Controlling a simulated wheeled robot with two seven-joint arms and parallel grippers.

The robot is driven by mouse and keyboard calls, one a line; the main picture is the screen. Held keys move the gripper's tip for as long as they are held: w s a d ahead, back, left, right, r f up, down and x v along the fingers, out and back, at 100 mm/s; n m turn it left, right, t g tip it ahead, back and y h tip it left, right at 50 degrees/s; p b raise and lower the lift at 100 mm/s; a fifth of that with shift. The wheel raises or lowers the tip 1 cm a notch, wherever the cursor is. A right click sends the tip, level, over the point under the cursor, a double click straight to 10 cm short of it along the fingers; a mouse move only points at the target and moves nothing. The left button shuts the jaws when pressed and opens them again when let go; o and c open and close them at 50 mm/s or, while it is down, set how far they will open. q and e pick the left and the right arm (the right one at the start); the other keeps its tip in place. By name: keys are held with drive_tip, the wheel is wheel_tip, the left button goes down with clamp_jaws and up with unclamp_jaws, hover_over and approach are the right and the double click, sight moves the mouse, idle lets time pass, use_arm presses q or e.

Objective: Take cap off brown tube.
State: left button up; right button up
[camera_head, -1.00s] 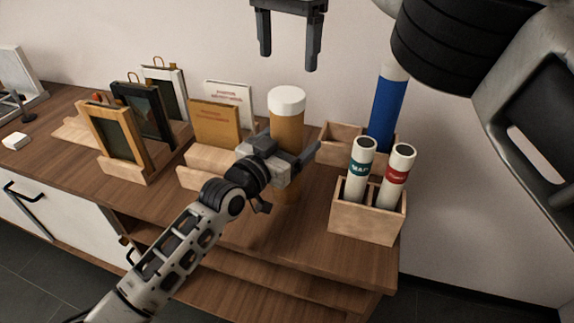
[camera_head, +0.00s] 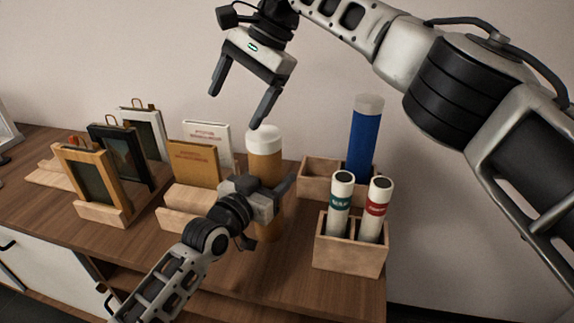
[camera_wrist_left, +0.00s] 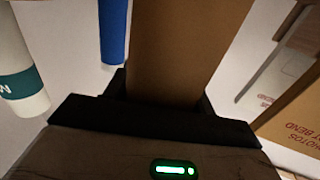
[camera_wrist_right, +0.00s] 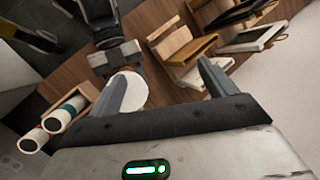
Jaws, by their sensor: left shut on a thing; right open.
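The brown tube (camera_head: 264,166) with its white cap (camera_head: 264,140) stands upright above the wooden table. My left gripper (camera_head: 270,199) is shut around the tube's body; the tube also fills the left wrist view (camera_wrist_left: 185,50). The cap is on the tube's top. My right gripper (camera_head: 235,108) is open and empty above and a little left of the cap, its fingers tilted down-left. In the right wrist view, the cap (camera_wrist_right: 130,90) shows beyond the fingers, near the left one and partly hidden by it.
A wooden box (camera_head: 350,257) holds two white tubes with green (camera_head: 340,203) and red (camera_head: 375,210) bands. A blue tube (camera_head: 363,140) stands in a box behind. The table's front edge is close.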

drive_tip(key=w+d+r+m+t+y, duration=0.25)
drive_tip(key=r+m+t+y, duration=0.3)
drive_tip(key=r+y, duration=0.7)
drive_tip(key=m+t+h, duration=1)
drive_tip(key=m+h, duration=0.1)
drive_tip(key=m, duration=0.7)
approach(260, 128)
drive_tip(key=shift+n+g, duration=0.25)
drive_tip(key=x, duration=1)
